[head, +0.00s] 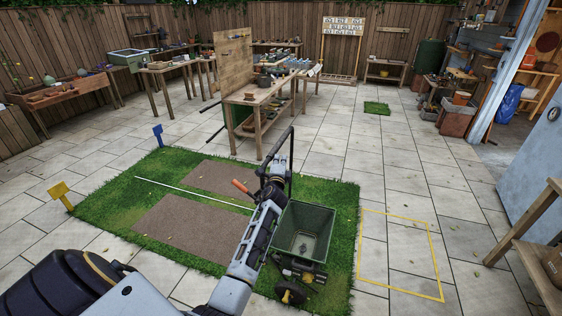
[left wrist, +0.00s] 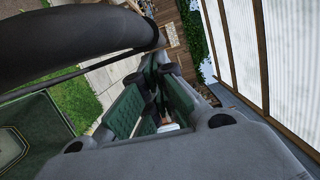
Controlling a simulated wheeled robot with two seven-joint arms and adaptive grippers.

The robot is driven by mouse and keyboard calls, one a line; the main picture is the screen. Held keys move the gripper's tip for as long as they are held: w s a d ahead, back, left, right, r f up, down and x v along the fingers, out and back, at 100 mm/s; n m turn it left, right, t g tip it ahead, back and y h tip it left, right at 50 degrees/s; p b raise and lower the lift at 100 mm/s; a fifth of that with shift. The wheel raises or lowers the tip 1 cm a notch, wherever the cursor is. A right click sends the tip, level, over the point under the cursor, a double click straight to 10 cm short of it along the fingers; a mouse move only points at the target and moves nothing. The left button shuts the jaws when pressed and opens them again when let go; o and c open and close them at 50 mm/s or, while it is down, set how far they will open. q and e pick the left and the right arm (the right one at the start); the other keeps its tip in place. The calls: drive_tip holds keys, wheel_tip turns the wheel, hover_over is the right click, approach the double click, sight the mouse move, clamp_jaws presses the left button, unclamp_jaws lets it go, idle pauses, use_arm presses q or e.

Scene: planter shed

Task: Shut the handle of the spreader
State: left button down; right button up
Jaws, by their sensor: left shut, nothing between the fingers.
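The spreader's green hopper (head: 303,232) stands at the right edge of the grass, open at the top, with a wheel (head: 291,291) below. Its dark handle frame (head: 291,152) rises behind the hopper. An orange grip (head: 242,187) sticks out left of my gripper; what it joins is hidden. My left gripper (head: 273,172) is shut and empty, close beside the handle frame. In the left wrist view the fingers (left wrist: 158,65) are together, a thick dark bar (left wrist: 70,42) crosses very near, and the hopper (left wrist: 30,135) lies lower left. Whether gripper and bar touch, I cannot tell.
The grass (head: 110,200) holds two brown patches (head: 185,230), a white line and blue (head: 158,134) and yellow (head: 60,192) markers. A yellow outline (head: 440,270) marks clear paving at right. A workbench (head: 262,95) stands beyond the grass; a wooden bench (head: 535,225) stands right.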

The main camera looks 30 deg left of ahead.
wheel_tip(320, 180, up, 6)
drive_tip(key=p, duration=0.6)
use_arm(q)
drive_tip(key=s+a+f+n+b, duration=0.2)
drive_tip(key=s+a+f, duration=0.1)
drive_tip(key=a, duration=0.9)
drive_tip(key=s+a+f+n+g+b, duration=0.1)
drive_tip(key=s+a+f+n+b, duration=0.1)
drive_tip(key=a, duration=1)
drive_tip(key=s+a+f+n+h+b, duration=0.1)
drive_tip(key=s+a+f+n, duration=0.1)
drive_tip(key=a, duration=1.1)
wheel_tip(320, 180, down, 2)
drive_tip(key=shift+s+f+n+b, duration=0.2)
drive_tip(key=shift+s+n+b, duration=0.2)
drive_tip(key=shift+s, duration=0.45)
use_arm(e)
drive_tip(key=f, duration=0.5)
drive_tip(key=shift+w+d+f, duration=0.15)
drive_tip(key=shift+d+f, duration=0.05)
drive_tip(key=shift+f, duration=0.15)
drive_tip(key=shift+a, duration=0.1)
